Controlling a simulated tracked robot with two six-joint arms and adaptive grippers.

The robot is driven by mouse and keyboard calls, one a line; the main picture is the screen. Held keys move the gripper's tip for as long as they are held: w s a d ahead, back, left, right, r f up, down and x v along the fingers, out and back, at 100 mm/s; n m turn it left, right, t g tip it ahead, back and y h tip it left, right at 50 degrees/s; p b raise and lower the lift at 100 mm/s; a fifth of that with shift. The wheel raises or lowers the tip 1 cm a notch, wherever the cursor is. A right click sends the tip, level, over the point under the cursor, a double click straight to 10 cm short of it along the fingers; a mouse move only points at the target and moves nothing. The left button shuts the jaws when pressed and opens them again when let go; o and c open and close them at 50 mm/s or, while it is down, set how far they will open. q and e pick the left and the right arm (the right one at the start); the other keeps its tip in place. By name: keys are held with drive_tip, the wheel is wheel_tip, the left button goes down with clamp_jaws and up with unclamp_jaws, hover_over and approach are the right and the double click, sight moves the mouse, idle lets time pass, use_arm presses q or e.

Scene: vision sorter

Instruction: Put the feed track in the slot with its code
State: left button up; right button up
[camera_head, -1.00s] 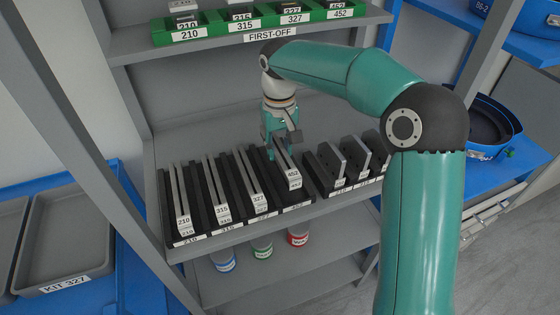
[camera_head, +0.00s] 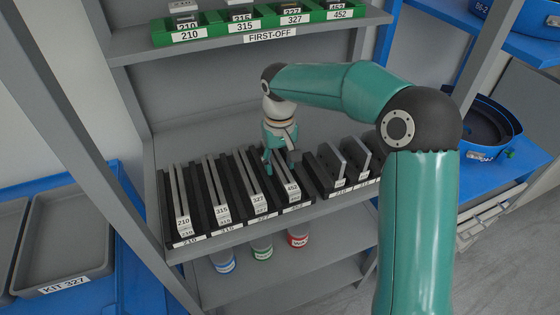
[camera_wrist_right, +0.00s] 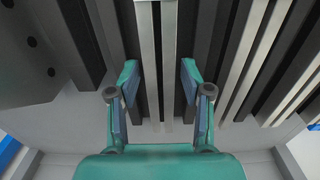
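The feed track marked 452 (camera_head: 291,188) sits in the rightmost slot of the black rack (camera_head: 173,238), lying lengthwise between the dividers. The slot's front label appears to read 452. My right gripper (camera_head: 278,168) is above the rear part of this track. In the right wrist view my right gripper (camera_wrist_right: 160,80) is open, one finger on each side of the light metal strips of the track (camera_wrist_right: 168,40), with gaps showing. The track's rear is partly hidden by the gripper in the head view. My left gripper is not in view.
Tracks 210 (camera_head: 183,222), 315 (camera_head: 222,211) and 327 (camera_head: 259,203) fill the slots to the left. Dark upright plates (camera_head: 330,165) stand close on the right. An upper shelf with green bins (camera_head: 245,25) is above; coloured-label containers (camera_head: 262,248) are below.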

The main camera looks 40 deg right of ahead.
sight(279, 164)
idle(0.4)
wheel_tip(279, 164, up, 12)
drive_tip(key=p, duration=0.1)
idle(0.5)
drive_tip(key=shift+r, duration=0.1)
